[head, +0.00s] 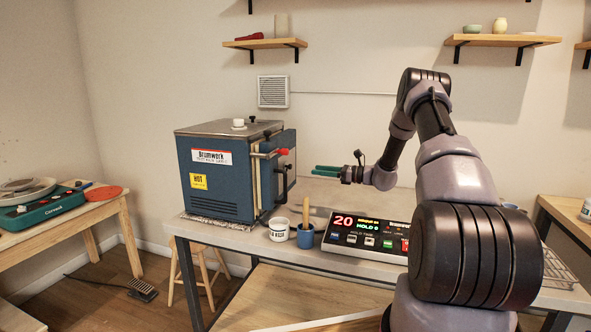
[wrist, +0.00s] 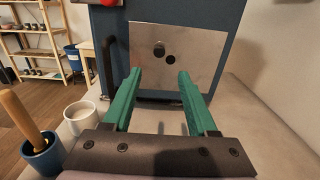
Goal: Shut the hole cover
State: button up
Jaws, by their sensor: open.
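The blue kiln (head: 215,175) stands on the bench at the left in the head view. In the wrist view, a bare metal plate (wrist: 200,55) is on its dark blue face. The plate carries a dark round piece (wrist: 159,49) and, just below right, a dark round spot (wrist: 171,60). I cannot tell surely which is the hole and which its cover. My gripper (head: 327,171) has green fingers and is open and empty. It points at the kiln, apart from it. In the wrist view, my gripper (wrist: 159,74) has its fingertips below the two round marks.
A red-tipped handle (head: 283,152) sticks out from the kiln's right side. A white cup (head: 279,230) and a blue cup (head: 305,237) with a wooden-handled tool stand in front. A controller box (head: 367,235) lies to their right. The bench below my gripper is clear.

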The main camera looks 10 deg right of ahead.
aim_at(289, 166)
jog(key=x, duration=1)
jog(key=shift+a, duration=0.1)
grip_shut()
